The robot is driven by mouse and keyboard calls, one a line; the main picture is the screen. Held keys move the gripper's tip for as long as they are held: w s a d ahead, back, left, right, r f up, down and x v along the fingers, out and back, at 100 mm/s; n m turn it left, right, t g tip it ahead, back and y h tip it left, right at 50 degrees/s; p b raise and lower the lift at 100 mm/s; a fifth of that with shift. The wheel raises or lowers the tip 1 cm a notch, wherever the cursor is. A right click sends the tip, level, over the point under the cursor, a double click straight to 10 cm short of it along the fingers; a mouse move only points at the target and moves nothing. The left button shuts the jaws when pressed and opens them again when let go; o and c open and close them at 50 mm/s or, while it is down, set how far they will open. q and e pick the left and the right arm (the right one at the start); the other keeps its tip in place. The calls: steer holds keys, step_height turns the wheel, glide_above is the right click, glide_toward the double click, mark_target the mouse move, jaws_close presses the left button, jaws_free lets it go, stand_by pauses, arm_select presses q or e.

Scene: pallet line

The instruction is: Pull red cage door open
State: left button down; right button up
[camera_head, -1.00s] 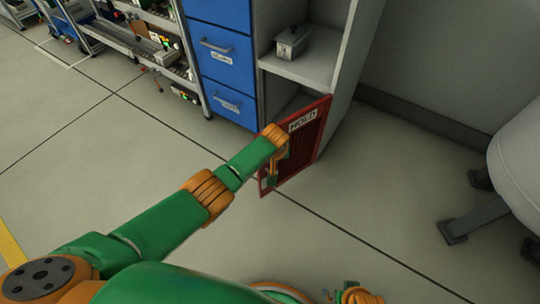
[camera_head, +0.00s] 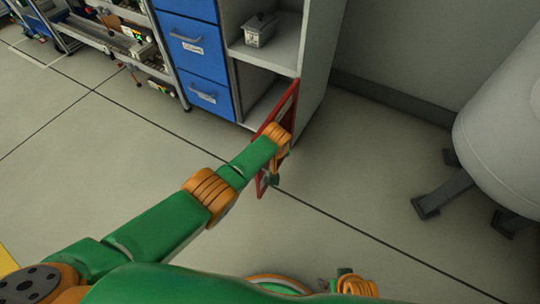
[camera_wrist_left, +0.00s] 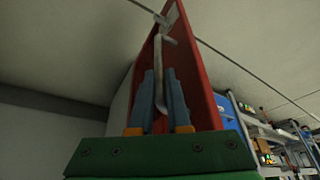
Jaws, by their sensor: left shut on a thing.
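The red cage door (camera_head: 262,184) stands swung out from the lower compartment of the grey shelf unit, seen nearly edge-on in the head view. In the left wrist view the red door (camera_wrist_left: 205,80) rises in front of the gripper, with its pale bar handle (camera_wrist_left: 159,65) running down between the two blue-grey fingers. My left gripper (camera_head: 274,178) is shut on that handle; its fingertips show in the wrist view (camera_wrist_left: 160,75). My forearm and wrist hide part of the door. Part of my right arm (camera_head: 355,285) shows at the bottom edge; its fingers are not clear.
The grey shelf unit (camera_head: 312,75) holds a small grey box (camera_head: 260,30) above the open lower compartment. Blue drawers (camera_head: 195,45) stand to its left, then a cart (camera_head: 125,40). A large pale rounded tank (camera_head: 500,130) on dark feet stands right. The floor between is clear.

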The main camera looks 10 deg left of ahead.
arm_select(q)
steer(key=shift+w+d+r, duration=0.1)
steer(key=shift+w+r, duration=0.15)
steer(key=c, duration=0.9)
jaws_free()
steer(key=shift+w, duration=0.1)
steer(key=shift+f, duration=0.2)
